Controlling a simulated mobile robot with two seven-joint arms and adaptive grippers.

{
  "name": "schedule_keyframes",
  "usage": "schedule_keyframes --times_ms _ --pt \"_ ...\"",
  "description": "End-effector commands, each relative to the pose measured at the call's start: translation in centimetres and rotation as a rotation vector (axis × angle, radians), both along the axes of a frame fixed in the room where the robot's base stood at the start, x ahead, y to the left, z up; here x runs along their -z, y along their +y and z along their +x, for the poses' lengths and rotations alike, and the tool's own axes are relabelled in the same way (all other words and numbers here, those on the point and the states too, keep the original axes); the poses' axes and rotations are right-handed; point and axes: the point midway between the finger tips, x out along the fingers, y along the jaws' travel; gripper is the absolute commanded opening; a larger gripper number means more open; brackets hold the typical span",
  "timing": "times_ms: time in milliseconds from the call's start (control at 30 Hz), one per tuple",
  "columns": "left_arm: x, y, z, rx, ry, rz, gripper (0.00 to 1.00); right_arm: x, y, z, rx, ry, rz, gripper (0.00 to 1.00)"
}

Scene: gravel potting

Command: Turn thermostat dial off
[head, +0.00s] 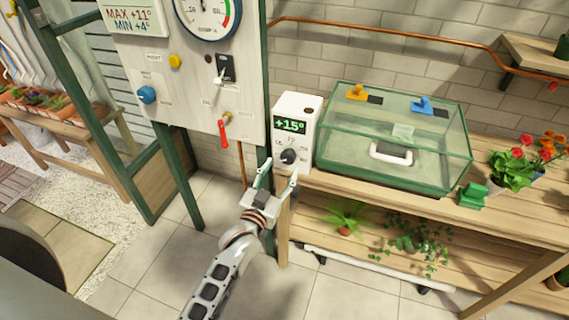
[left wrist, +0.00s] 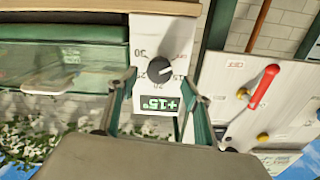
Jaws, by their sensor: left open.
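The thermostat is a white box (head: 297,112) on the left end of the wooden bench, with a lit green display (head: 290,125) reading +15°. Its round black dial (head: 289,157) sits low on the front face, below the display. In the left wrist view the dial (left wrist: 159,70) shows with a pale pointer mark and numbers around it, and the display (left wrist: 160,103) is beside it. My left gripper (head: 279,174) is open and empty just in front of the dial. In the left wrist view its fingers (left wrist: 160,80) stand on either side of the dial, apparently not touching it. My right gripper is out of view.
A glass case with a green frame (head: 395,185) stands right of the thermostat. A control panel (head: 190,85) with a red lever (head: 223,132) and blue knob (head: 147,95) is at left, by a green post. Potted flowers (head: 515,168) are at right. Tiled floor is clear below.

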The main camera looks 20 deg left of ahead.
Motion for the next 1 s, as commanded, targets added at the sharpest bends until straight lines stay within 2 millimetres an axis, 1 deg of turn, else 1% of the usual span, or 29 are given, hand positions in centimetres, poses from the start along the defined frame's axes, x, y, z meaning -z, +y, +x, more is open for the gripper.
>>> schedule_keyframes --times_ms 33,200,300,400,600,1000 --pt "0.1 0.1 -1.2 0.001 0.002 0.0 0.49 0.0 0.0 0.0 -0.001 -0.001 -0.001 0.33" --pt "0.0 0.2 -4.5 0.001 0.001 0.0 0.49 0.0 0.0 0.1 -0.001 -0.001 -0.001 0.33" --pt "0.1 0.3 -5.9 0.001 0.002 0.0 0.49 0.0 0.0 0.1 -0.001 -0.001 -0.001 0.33" --pt "0.0 0.4 -6.9 0.0 0.001 0.0 0.49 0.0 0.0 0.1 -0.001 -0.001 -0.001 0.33" --pt "-0.1 0.4 -7.6 0.0 -0.001 0.0 0.49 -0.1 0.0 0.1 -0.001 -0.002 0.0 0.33" --pt "0.0 0.4 -7.6 0.0 -0.001 0.0 0.49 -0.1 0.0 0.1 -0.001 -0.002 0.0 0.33"
